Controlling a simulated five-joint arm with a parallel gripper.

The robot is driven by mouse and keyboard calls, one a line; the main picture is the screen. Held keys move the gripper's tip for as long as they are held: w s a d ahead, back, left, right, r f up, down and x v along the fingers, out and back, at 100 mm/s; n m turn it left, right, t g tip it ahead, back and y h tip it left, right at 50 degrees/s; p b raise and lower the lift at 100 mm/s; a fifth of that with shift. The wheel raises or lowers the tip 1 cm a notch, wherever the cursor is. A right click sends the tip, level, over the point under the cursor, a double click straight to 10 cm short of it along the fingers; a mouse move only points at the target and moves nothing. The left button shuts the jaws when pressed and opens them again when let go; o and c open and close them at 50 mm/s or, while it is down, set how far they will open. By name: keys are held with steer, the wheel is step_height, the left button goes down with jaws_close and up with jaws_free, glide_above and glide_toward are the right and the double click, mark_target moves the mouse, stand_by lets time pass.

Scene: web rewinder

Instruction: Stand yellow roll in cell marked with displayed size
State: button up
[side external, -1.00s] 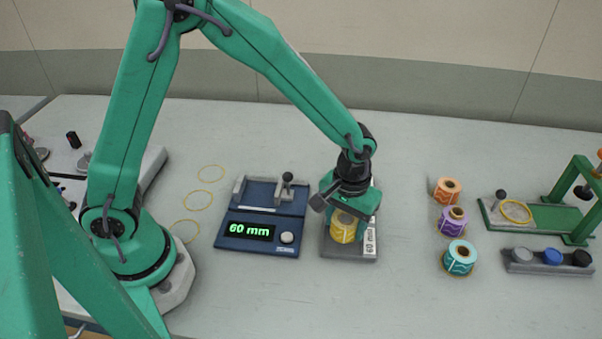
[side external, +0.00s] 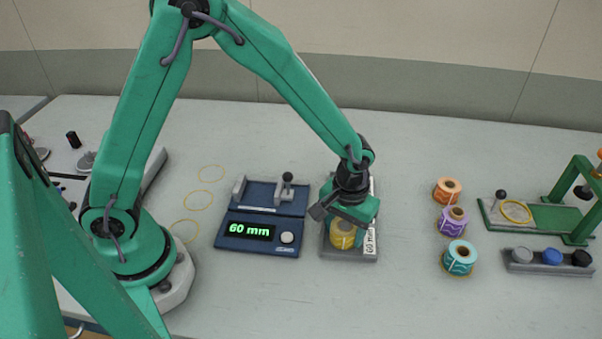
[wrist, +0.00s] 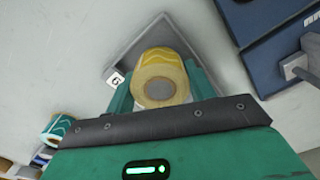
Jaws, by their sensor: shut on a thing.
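The yellow roll (side external: 342,236) is upright at the front end of the grey cell tray (side external: 349,255). My gripper (side external: 345,222) is above it, shut on it, with a finger on each side in the wrist view (wrist: 160,85). The roll (wrist: 163,68) shows its round end with a grey core to the wrist camera. I cannot tell whether its bottom touches the tray floor. Labels run along the tray's right side, partly hidden and too small to read surely. The blue gauge's display (side external: 250,231) reads 60 mm.
The blue gauge (side external: 262,208) with a grey clamp stands left of the tray. Orange (side external: 447,190), purple (side external: 452,219) and teal (side external: 460,257) rolls stand to the right. Beyond are a green stand (side external: 540,216) and a rack of knobs (side external: 548,261). Table between tray and rolls is clear.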

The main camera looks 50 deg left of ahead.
mark_target(345, 225)
steer(key=o, duration=1.1)
steer(key=shift+r, duration=0.1)
step_height(345, 225, up, 13)
stand_by(0.6)
steer(key=s+a+r+m+t, duration=0.1)
steer(key=s+a+r+t, duration=0.1)
steer(key=s+a+r, duration=0.3)
steer(key=s+a+r+m+t, duration=0.2)
steer(key=s+a+r, duration=0.3)
steer(key=s+a, duration=0.4)
steer(key=shift+s+a+t, duration=0.4)
steer(key=shift+a+t, duration=0.4)
steer(key=shift+a, duration=0.15)
